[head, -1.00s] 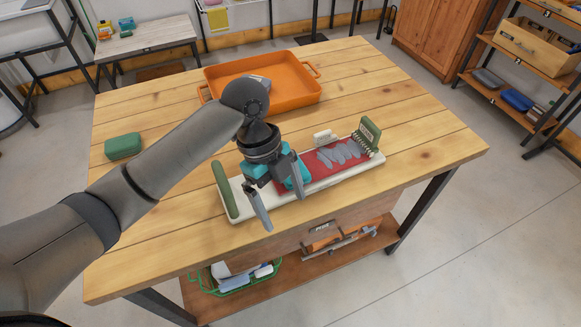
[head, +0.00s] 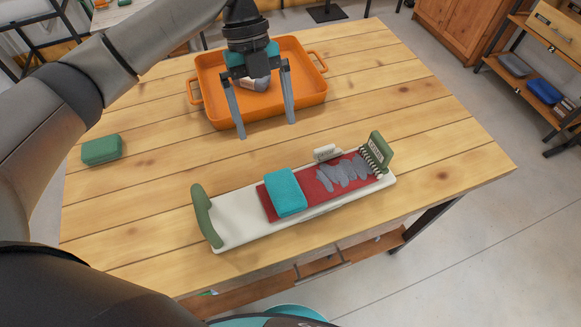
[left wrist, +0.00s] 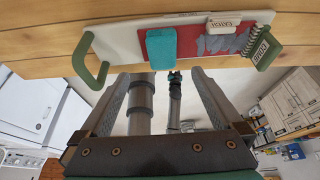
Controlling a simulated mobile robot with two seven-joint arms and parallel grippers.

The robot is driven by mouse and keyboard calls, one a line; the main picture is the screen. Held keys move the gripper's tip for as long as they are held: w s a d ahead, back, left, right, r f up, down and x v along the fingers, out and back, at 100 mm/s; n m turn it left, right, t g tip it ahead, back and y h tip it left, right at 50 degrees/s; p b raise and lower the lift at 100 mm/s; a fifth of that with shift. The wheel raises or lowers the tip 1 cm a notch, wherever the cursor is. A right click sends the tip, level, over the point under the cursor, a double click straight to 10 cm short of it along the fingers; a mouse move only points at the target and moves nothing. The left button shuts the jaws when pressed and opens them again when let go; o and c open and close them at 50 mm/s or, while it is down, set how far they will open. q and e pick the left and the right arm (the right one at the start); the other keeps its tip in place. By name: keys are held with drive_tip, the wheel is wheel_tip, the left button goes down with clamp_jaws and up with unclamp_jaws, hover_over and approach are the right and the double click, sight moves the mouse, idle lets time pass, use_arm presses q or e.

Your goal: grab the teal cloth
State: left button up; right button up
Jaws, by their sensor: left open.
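The teal cloth (head: 285,192) looks like a thick folded pad. It lies on a red mat (head: 310,186) on a long white board (head: 238,221) near the table's front. My left gripper (head: 267,130) is open and empty, its fingers pointing down in front of the orange tray, above and behind the cloth and apart from it. In the left wrist view the cloth (left wrist: 161,47) shows whole, just beyond the spread fingertips (left wrist: 160,73). My right gripper is not in view.
The orange tray (head: 205,82) stands behind, with a grey object (head: 254,83) in it. The board has a green handle (head: 206,215) at left and an upright green labelled piece (head: 379,152) at right. A green block (head: 102,150) lies far left. The table's right side is clear.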

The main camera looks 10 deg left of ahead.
use_arm(q)
approach(283, 185)
drive_tip(key=shift+s+a+f, duration=0.25)
drive_tip(key=shift+s+f, duration=0.15)
drive_tip(key=shift+f, duration=0.35)
drive_tip(key=x, duration=0.2)
drive_tip(key=shift+d+f+b, duration=0.1)
drive_tip(key=shift+f+b, duration=0.15)
drive_tip(key=shift+b, duration=0.05)
drive_tip(key=shift+s+d+f, duration=0.1)
drive_tip(key=shift+s+f, duration=0.05)
drive_tip(key=shift+f, duration=0.25)
drive_tip(key=x, duration=0.5)
drive_tip(key=shift+d+r, duration=0.1)
drive_tip(key=shift+d, duration=0.3)
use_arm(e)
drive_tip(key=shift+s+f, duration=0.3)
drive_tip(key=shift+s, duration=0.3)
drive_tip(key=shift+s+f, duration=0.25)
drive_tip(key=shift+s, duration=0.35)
use_arm(q)
drive_tip(key=c, duration=1.3)
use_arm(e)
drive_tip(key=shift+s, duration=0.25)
use_arm(q)
drive_tip(key=shift+r, duration=0.1)
